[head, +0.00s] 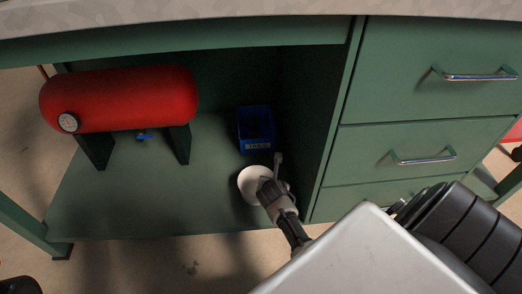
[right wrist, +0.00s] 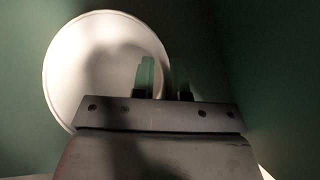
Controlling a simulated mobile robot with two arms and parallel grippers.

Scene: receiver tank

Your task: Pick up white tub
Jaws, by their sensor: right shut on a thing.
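The white tub (head: 249,181) is on the green lower shelf (head: 120,205) of the bench, in front of the blue bin. My right gripper (head: 272,172) reaches in from the lower right and covers part of the tub. In the right wrist view the round white tub (right wrist: 85,65) fills the left half, and the gripper's fingers (right wrist: 163,78) overlap its right edge. The gripper is shut on the tub's rim or wall. Whether the tub touches the shelf is not clear. My left gripper is not in view.
A red tank (head: 125,97) with a gauge (head: 68,122) stands on the shelf at left. A blue labelled bin (head: 256,130) sits behind the tub. Green drawers (head: 430,75) with metal handles are at right. The shelf's front left is clear.

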